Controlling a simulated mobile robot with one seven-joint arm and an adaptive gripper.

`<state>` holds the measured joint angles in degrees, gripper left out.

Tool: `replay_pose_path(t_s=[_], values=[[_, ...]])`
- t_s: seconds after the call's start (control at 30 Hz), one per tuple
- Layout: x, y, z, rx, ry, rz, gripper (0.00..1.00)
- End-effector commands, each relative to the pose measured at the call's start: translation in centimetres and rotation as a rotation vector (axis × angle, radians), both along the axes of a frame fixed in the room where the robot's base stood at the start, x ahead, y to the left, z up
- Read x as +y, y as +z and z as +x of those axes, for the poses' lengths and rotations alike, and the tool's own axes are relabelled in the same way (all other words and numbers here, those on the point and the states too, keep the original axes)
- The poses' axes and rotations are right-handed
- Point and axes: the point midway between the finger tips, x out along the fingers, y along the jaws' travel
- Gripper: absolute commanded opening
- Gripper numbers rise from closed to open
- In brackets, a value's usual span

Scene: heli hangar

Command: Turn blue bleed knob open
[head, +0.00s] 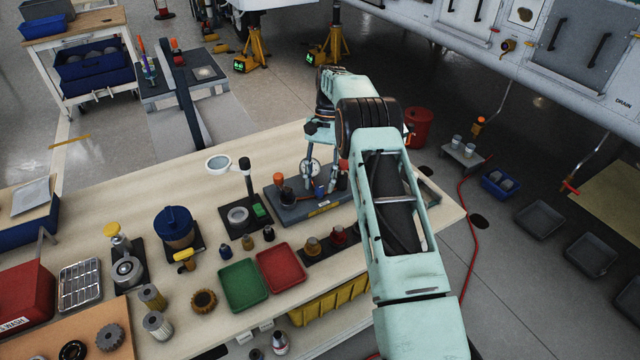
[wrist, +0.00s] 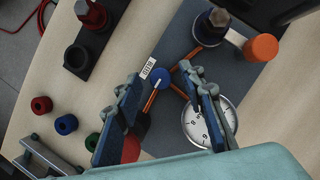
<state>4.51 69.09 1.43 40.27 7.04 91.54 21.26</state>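The blue bleed knob (wrist: 161,76) is a small round cap on a copper-coloured line beside a white BLEED label (wrist: 148,67). It also shows in the head view (head: 319,191), on the dark grey rig plate (head: 290,209). My gripper (wrist: 165,79) is open, its two fingers on either side of the knob in the wrist view. I see no contact with the knob, and the height gap cannot be told. A round white gauge (wrist: 210,123) is partly hidden by the right finger. A red part (wrist: 131,148) shows between the fingers, partly covered.
An orange-capped fitting (wrist: 260,47) stands on the same plate. A dark rack with red and brown fittings (head: 330,240) lies in front. Red (head: 281,268) and green (head: 243,286) trays and a magnifier stand (head: 240,215) are nearby to the left.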

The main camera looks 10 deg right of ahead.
Motion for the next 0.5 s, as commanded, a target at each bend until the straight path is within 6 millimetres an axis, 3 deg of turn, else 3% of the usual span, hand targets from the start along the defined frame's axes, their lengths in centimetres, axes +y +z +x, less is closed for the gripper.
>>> replay_pose_path(t_s=[0.3, 0.5], values=[[0.0, 6.2, 0.1, -0.003, 0.000, 0.000, 0.37], [0.0, 8.2, 0.0, -0.001, 0.001, 0.000, 0.37]])
